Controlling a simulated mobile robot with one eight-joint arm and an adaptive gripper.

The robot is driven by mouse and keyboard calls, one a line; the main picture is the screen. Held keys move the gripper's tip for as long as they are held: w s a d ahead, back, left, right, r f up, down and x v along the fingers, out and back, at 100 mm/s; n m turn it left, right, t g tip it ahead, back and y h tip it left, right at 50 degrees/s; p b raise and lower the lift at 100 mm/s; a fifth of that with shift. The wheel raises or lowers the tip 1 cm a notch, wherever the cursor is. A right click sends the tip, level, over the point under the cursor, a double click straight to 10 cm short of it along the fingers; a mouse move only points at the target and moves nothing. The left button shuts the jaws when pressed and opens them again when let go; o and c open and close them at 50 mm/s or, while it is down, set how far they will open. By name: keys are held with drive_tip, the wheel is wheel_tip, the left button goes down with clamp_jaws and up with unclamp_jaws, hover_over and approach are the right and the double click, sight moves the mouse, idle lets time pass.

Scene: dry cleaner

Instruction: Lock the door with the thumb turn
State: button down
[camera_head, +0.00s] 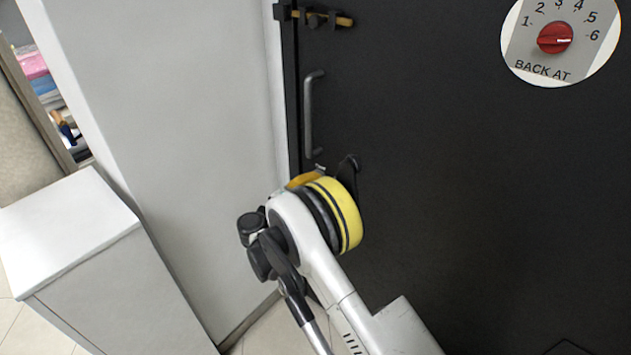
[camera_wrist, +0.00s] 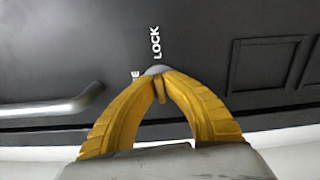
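The black door (camera_head: 450,190) fills the right of the head view and has a grey pull handle (camera_head: 311,115) near its left edge. The handle also shows in the wrist view (camera_wrist: 55,108). In the wrist view the thumb turn's grey round base (camera_wrist: 155,70) shows just beyond my fingertips, beside the word LOCK (camera_wrist: 156,42). A second word is mostly hidden by a finger. My gripper (camera_wrist: 161,82) has its two yellow fingers brought together at the thumb turn. A small yellow-brown tab shows between the tips. In the head view my arm hides most of the thumb turn.
A bolt with a brass-coloured bar (camera_head: 330,18) sits high on the door's left edge. A round BACK AT sign with a red dial (camera_head: 555,39) is at upper right. A white wall (camera_head: 170,90) and white cabinet (camera_head: 75,225) stand to the left. Raised rectangular panels (camera_wrist: 268,65) show in the wrist view.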

drive_tip(key=shift+m, duration=0.6)
drive_tip(key=c, duration=1.5)
unclamp_jaws()
drive_tip(key=v, duration=1.2)
